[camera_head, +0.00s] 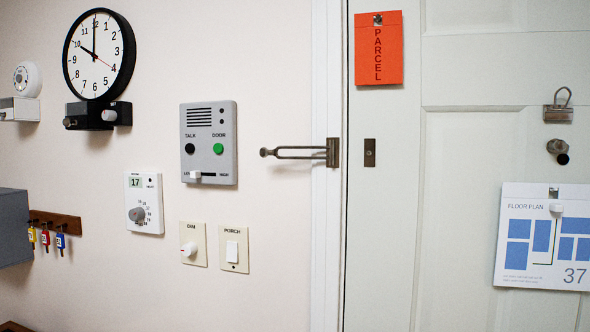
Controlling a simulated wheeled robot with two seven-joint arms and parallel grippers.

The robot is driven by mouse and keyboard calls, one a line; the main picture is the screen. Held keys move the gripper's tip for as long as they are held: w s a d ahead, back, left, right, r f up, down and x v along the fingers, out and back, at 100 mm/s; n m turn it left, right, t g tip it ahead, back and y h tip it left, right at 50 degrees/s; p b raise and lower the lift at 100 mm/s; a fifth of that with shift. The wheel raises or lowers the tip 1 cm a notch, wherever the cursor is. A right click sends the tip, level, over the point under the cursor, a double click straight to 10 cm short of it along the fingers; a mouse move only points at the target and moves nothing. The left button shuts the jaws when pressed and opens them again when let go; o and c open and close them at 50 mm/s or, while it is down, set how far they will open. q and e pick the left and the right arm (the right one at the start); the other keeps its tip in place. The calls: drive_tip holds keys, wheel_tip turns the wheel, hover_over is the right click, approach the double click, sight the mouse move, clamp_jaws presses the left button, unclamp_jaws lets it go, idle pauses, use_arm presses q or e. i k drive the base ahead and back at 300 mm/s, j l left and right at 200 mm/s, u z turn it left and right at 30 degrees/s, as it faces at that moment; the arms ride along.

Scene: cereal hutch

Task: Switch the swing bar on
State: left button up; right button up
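The swing bar (300,152) is a dark bronze U-shaped loop with a knobbed end, hinged on a plate (333,152) on the white door frame. It points left, away from the door, over the wall. A small bronze catch plate (369,153) is on the door just right of the frame, apart from the bar. Neither of my grippers shows in the head view.
Left of the bar is a grey intercom (209,166) with buttons and a slider. Below are a thermostat (144,218), a dimmer (193,249) and a porch switch (234,255). An orange parcel tag (391,60) and a floor plan (518,262) hang on the door (460,160).

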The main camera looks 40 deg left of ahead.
sight(264, 152)
drive_tip(key=u, duration=1.25)
drive_tip(key=i+l+u, duration=0.1)
drive_tip(key=i, duration=0.3)
